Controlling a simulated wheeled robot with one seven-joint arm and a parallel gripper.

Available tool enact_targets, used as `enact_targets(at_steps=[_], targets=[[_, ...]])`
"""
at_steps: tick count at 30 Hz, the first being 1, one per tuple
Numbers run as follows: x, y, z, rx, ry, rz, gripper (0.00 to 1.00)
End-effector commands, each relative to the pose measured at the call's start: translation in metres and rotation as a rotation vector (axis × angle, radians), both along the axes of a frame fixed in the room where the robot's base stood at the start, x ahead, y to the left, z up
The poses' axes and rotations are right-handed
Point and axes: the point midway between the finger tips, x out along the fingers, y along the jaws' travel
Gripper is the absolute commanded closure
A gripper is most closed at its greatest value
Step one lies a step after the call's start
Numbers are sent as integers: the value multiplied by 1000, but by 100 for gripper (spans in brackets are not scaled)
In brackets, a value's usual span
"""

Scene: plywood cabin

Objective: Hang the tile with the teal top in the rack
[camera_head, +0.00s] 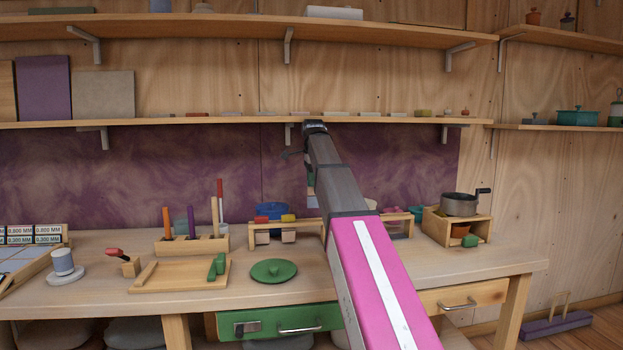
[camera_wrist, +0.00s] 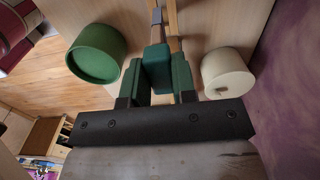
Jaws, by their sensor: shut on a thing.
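In the wrist view my gripper (camera_wrist: 156,82) is shut on a dark teal block-like piece, the top of the tile (camera_wrist: 155,62), between its two green-padded fingers. The tile's lower part is hidden there. In the head view my arm hides most of the gripper; a small teal patch and a pale piece of the tile (camera_head: 312,201) show left of the arm, above the bench. The wooden rack (camera_head: 251,236) stands on the bench behind my arm. Tiles with a red top (camera_head: 262,220) and a yellow top (camera_head: 288,218) hang at its left. Its middle is hidden.
A green lid (camera_head: 273,271) lies in front of the rack. A peg block (camera_head: 190,244) with upright sticks stands left, a pot (camera_head: 459,204) on a wooden stand right. A long shelf (camera_head: 200,121) crosses above. A green round container (camera_wrist: 97,54) and a cream cylinder (camera_wrist: 229,74) flank the gripper.

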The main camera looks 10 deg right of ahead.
Motion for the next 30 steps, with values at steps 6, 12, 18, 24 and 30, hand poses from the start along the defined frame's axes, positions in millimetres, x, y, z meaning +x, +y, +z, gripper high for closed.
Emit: enact_targets(at_steps=[6,12,18,24,30], targets=[[0,0,-2,0,0,0,92],[0,0,-10,0,0,0,92],[-1,0,-25,0,1,0,92],[0,0,-37,0,0,0,92],[0,0,-40,0,-1,0,92]])
